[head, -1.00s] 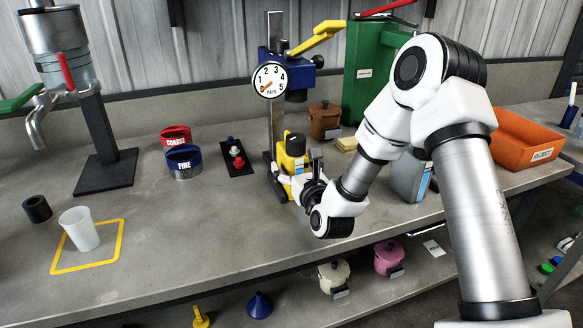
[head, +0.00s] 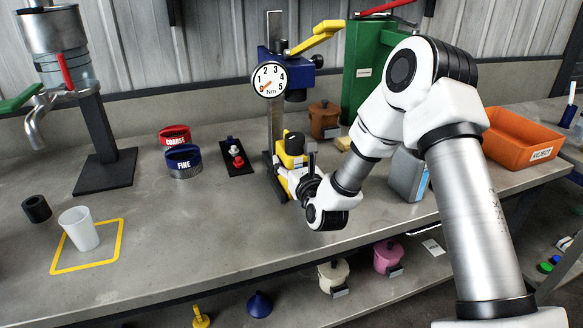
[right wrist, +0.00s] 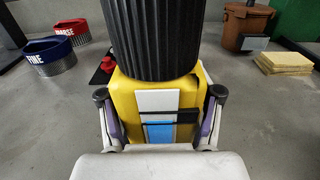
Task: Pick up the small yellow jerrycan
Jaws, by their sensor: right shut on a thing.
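The small yellow jerrycan (head: 291,158) with a black cap stands upright at the foot of the blue press with the round dial, in the middle of the bench. In the right wrist view the jerrycan (right wrist: 126,97) fills the centre, its ribbed black cap close to the camera. My right gripper (head: 296,181) is shut on it, with one finger on each side of its body in the right wrist view (right wrist: 160,115). I cannot tell whether its base touches the bench. My left gripper is not in view.
The blue press (head: 299,62) with its dial (head: 270,79) stands right behind the jerrycan. A grey can (head: 408,175) stands to the right, near the orange reject bin (head: 522,140). A white cup (head: 80,229) stands in a yellow square at left. The front middle bench is clear.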

